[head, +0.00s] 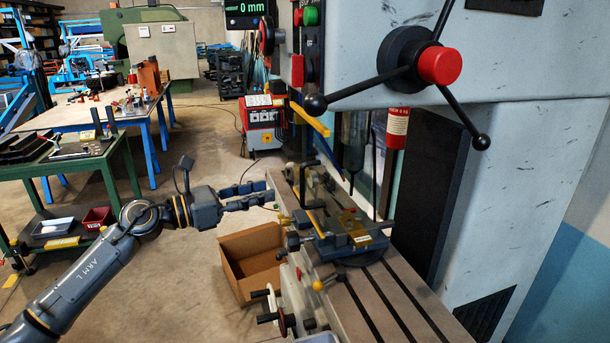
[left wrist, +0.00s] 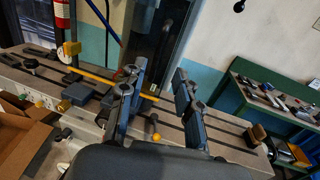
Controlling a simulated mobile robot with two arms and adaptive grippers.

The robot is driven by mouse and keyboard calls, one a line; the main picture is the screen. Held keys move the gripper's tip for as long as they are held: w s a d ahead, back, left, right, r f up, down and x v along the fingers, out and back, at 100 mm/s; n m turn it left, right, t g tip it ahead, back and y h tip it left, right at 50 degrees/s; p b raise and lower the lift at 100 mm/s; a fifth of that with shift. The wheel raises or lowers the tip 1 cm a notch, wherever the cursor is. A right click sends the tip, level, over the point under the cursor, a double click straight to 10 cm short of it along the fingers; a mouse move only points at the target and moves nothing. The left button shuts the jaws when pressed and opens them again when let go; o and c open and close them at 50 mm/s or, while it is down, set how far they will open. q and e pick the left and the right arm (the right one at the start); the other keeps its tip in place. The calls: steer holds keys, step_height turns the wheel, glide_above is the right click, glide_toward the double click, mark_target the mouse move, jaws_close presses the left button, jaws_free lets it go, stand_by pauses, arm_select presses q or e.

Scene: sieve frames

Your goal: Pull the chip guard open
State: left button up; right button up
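What looks like the chip guard, a yellow bar (head: 310,119) with a dark blue strip below it, hangs by the machine column above the table. I cannot make out a clear panel or its full outline. My left gripper (head: 273,194) is open and empty, left of the machine table, its fingers pointing right toward the vise area. In the left wrist view the open fingers (left wrist: 160,98) stand apart. A thin yellow bar (left wrist: 98,78) there runs behind the left finger into the gap; I cannot tell whether it belongs to the guard. My right gripper is not in view.
The slotted machine table (head: 385,300) carries a blue vise (head: 350,240). A spoked handle with a red hub (head: 440,65) juts out at upper right. A cardboard box (head: 252,262) stands on the floor below my gripper. A green cart (head: 70,165) is at left.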

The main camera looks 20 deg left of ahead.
arm_select(q)
steer(key=p, duration=0.4)
glide_above(303, 203)
steer(key=shift+w+a, duration=0.15)
steer(key=shift+w, duration=0.1)
jaws_close()
